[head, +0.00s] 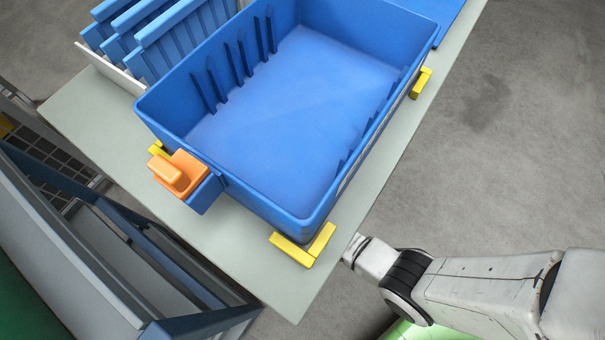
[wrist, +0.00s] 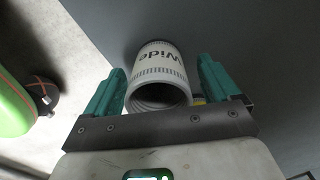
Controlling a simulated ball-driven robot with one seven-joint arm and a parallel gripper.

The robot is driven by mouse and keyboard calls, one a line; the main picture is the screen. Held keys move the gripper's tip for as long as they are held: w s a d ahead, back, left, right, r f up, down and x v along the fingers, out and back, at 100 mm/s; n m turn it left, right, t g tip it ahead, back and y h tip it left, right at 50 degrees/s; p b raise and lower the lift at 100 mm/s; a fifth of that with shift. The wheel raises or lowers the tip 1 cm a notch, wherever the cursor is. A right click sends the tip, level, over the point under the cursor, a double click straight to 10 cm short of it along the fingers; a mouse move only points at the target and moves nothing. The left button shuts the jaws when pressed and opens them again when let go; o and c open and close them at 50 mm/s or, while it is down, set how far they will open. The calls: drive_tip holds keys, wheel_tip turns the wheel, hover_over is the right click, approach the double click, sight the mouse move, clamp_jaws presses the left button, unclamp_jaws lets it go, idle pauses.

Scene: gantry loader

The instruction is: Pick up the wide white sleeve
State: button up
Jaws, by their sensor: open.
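The wide white sleeve (wrist: 161,68) shows in the wrist view as a white ribbed cylinder with "Wide" printed on it. Its open, threaded-looking end faces my gripper. My gripper (wrist: 160,85) is open, with one teal finger on each side of the sleeve. The sleeve's near end lies between the fingers, and a narrow gap shows at the left finger. In the head view only my white arm shows at the lower right; the gripper and the sleeve are hidden there.
A large empty blue bin (head: 290,95) stands on a pale table (head: 232,240) between yellow corner stops (head: 303,246). An orange block (head: 178,173) sits at its corner. Blue dividers (head: 165,38) stand behind. In the wrist view, a small yellow thing (wrist: 198,100) lies beside the sleeve.

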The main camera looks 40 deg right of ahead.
drive_tip(key=shift+f, duration=0.75)
drive_tip(key=shift+c, duration=0.3)
drive_tip(key=c, duration=1.4)
drive_tip(key=shift+r, duration=0.15)
